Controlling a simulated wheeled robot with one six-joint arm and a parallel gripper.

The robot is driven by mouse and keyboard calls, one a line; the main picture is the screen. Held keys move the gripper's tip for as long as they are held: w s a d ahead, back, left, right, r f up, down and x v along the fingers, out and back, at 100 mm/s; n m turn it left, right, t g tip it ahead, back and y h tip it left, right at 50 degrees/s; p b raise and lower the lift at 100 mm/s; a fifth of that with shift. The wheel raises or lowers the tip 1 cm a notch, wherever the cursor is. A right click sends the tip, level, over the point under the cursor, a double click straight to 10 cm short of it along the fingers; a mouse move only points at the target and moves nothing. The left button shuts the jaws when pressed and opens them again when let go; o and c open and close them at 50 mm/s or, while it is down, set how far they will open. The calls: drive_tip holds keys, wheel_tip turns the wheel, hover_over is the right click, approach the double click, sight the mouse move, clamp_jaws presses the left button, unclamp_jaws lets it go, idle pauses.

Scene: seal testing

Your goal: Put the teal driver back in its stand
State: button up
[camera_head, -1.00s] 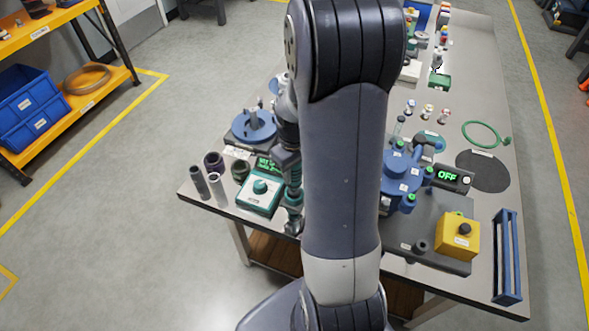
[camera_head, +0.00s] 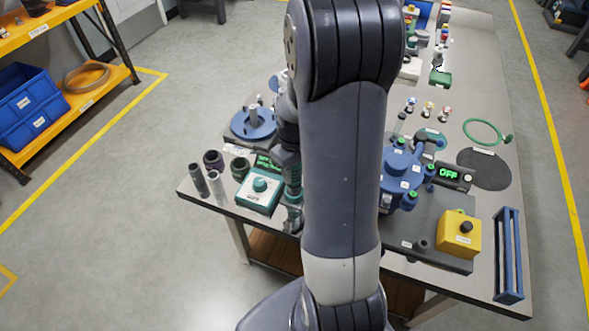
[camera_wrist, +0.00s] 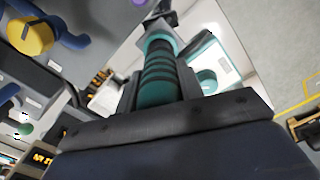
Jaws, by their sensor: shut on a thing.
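The teal driver (camera_wrist: 158,78) has a ribbed handle with dark bands. It sits between the two jaws of my gripper (camera_wrist: 160,92), which is shut on it. Its far end runs up the wrist view towards a dark grey part; I cannot tell whether they touch. In the head view my gripper (camera_head: 291,178) is over the front left of the table, just right of the teal box with a knob (camera_head: 260,192).
Grey and dark tubes (camera_head: 216,185) stand at the table's left corner, near dark rings (camera_head: 213,160). A blue round fixture (camera_head: 254,124) is behind them. Right of my arm are a blue valve body (camera_head: 402,172), a yellow box (camera_head: 460,236) and a blue rack (camera_head: 508,255).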

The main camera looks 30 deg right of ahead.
drive_tip(key=shift+f, duration=0.15)
idle(0.4)
drive_tip(key=o, duration=1.2)
drive_tip(key=shift+c, duration=0.2)
wheel_tip(320, 180, up, 9)
drive_tip(key=p, duration=0.7)
drive_tip(key=shift+f, duration=0.1)
wheel_tip(320, 180, down, 9)
drive_tip(key=b, duration=0.7)
